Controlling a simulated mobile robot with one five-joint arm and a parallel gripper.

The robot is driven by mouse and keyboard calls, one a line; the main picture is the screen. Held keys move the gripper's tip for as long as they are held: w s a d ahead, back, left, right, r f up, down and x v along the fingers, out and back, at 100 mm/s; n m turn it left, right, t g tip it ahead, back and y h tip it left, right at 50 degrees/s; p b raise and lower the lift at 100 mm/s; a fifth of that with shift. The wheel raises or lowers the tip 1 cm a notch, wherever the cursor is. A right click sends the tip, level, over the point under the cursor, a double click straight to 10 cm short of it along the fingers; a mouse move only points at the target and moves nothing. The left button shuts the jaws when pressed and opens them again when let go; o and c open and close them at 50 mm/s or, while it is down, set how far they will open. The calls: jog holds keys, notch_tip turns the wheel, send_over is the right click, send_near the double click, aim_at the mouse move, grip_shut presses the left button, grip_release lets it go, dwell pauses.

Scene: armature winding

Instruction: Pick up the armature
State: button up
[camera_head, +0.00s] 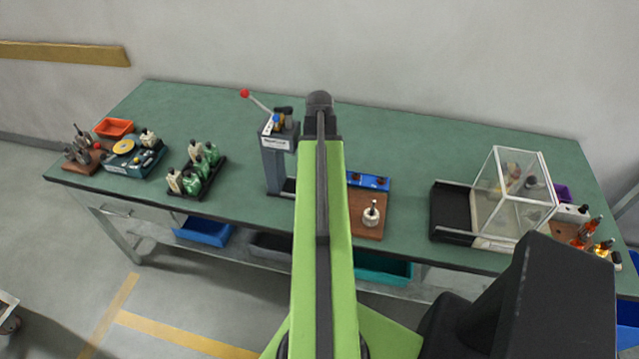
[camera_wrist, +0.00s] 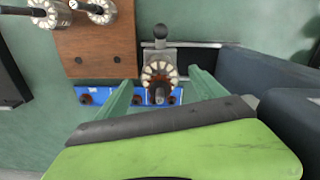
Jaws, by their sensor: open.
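An armature (camera_wrist: 160,72), with a ring of pale segments around a brown middle, shows at the centre of the wrist view. It is at a grey metal base with a dark round knob. My gripper (camera_wrist: 159,79) is open, with its two green fingers on either side of the armature and visible gaps to it. I cannot tell whether the fingertips are level with it in depth. In the head view my green arm hides the gripper and this armature. Another armature (camera_head: 371,214) stands on the brown board (camera_head: 373,229).
A blue strip (camera_wrist: 95,97) runs along the board's edge. A grey press (camera_head: 278,166) with a red-knobbed lever stands left of my arm. A clear case (camera_head: 516,200) and black tray are at the right. Bare green bench top (camera_head: 410,150) shows behind the board.

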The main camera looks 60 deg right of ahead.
jog(key=shift+f, duration=0.8)
jog(key=shift+r, duration=0.2)
grip_shut()
